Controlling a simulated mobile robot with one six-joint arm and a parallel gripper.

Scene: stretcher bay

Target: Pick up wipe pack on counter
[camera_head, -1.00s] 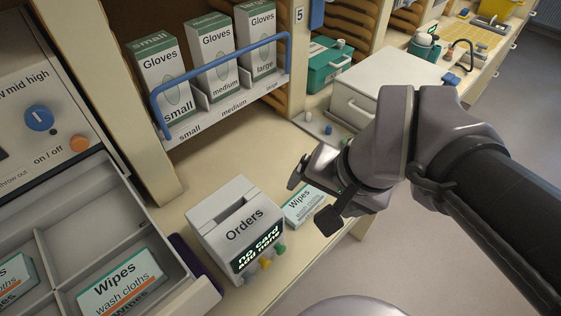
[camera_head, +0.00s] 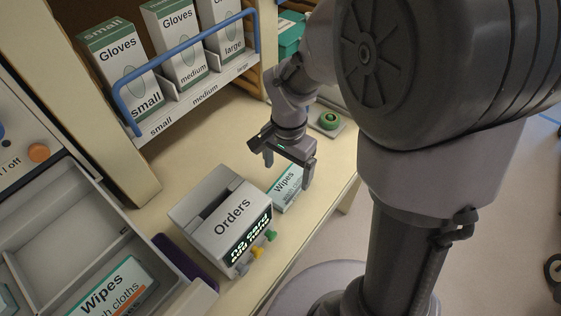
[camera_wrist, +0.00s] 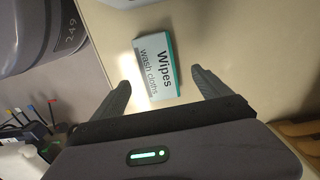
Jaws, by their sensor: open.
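The wipe pack (camera_head: 285,187) is a white and teal box marked "Wipes". It lies on the counter (camera_head: 180,152) just right of the grey Orders box. My gripper (camera_head: 287,172) is open and points down above the pack, with its fingers apart and nothing between them. In the wrist view the pack (camera_wrist: 156,68) lies ahead, between the lines of the two open fingers (camera_wrist: 163,88). Its label "Wipes wash cloths" shows there. The pack is partly behind my gripper in the head view.
The Orders box (camera_head: 221,218), with coloured knobs, stands close left of the pack. A glove rack (camera_head: 200,92) with a blue rail is behind it. A drawer (camera_head: 55,221) at lower left holds another Wipes box (camera_head: 112,293). A green button (camera_head: 329,120) sits behind on the counter.

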